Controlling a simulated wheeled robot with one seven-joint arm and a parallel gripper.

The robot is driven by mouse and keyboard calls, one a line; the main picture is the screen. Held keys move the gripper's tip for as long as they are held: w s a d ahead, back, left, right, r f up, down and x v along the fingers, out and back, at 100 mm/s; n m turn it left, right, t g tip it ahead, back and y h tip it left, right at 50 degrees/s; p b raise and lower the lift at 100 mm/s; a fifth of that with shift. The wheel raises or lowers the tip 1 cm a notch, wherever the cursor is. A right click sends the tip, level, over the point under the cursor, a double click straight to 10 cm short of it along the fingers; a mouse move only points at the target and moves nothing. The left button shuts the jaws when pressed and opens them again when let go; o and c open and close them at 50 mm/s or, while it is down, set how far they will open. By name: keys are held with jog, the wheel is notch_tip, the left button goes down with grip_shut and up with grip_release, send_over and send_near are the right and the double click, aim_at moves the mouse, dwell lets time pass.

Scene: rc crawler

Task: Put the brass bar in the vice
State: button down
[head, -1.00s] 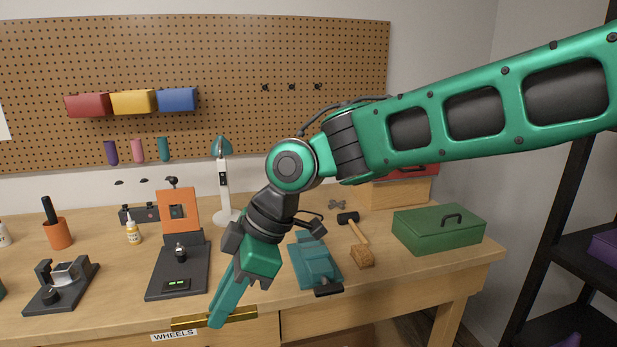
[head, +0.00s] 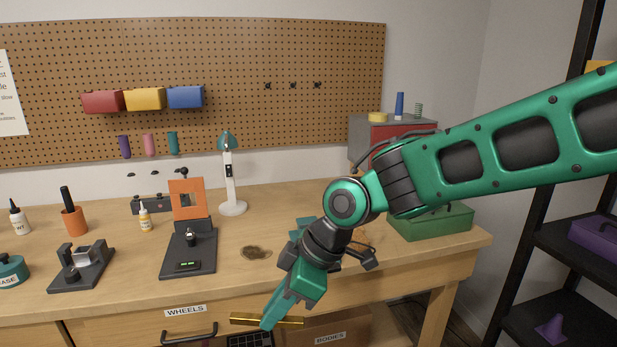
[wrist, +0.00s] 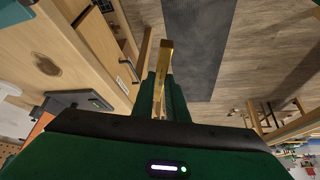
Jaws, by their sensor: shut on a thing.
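The brass bar (head: 243,319) is a long gold-coloured bar held crosswise in my gripper (head: 268,322). My gripper is shut on it, and the bar sticks out on both sides of the fingers. In the head view the bar appears over the bench's drawer front. In the wrist view the bar (wrist: 165,60) shows between the green fingers (wrist: 161,95), with floor beyond it. A teal body that looks like the vice (head: 303,227) is on the bench, mostly hidden behind my arm; its jaws cannot be seen.
A grey stand with an orange plate (head: 187,255), a grey fixture (head: 82,268) and a lamp (head: 231,207) stand left on the bench. The WHEELS drawer handle (head: 189,333) juts out. A dark shelf (head: 565,240) stands right.

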jog(key=w+d+f+m+t+h, duration=0.2)
jog(key=w+d+f+m, duration=0.3)
jog(key=d+f, duration=0.3)
jog(key=w+d+f+m+t+h, duration=0.1)
jog(key=w+d+f+m, duration=0.5)
jog(key=d, duration=0.9)
jog(key=w+d+f+m+t+h, duration=0.2)
jog(key=w+d+f+m, duration=0.4)
jog(key=d+f, duration=0.5)
jog(key=shift+w+d+f+t+h, duration=0.25)
jog(key=shift+w+d+h, duration=0.25)
jog(key=shift+w+d, duration=0.3)
jog(key=shift+r, duration=0.15)
